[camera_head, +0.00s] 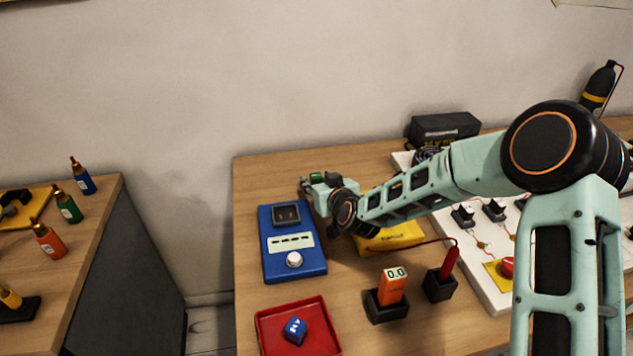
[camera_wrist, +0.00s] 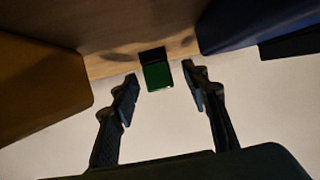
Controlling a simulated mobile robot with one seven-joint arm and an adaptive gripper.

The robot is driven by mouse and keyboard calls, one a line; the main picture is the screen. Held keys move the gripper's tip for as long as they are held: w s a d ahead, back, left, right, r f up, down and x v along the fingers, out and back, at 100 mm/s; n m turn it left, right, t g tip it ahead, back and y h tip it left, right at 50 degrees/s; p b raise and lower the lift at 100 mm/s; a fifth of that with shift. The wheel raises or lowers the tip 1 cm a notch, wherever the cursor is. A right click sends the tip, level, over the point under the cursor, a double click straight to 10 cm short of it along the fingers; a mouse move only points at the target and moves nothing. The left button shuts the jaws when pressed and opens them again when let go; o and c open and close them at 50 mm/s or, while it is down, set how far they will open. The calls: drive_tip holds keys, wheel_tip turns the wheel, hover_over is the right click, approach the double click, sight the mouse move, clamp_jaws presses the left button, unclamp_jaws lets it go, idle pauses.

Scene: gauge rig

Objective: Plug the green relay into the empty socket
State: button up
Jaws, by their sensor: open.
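The green relay (camera_wrist: 157,76) shows in the wrist view between and just beyond my two fingertips, with a black part at its far end. Only a small green patch of it (camera_head: 316,176) shows in the head view, at the back left of the table, mostly hidden by my gripper. My gripper (camera_head: 308,184) is open, with a finger on either side of the relay; I cannot tell whether they touch it. A blue unit (camera_head: 276,250) in front of my gripper has a dark square socket (camera_head: 287,214) on top. The white panel (camera_head: 484,278) at right carries several black sockets, partly hidden by my arm.
An orange meter (camera_head: 392,288) and a red probe (camera_head: 449,264) stand in black holders. A black case (camera_head: 443,127) stands at the back.

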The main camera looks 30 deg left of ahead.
clamp_jaws()
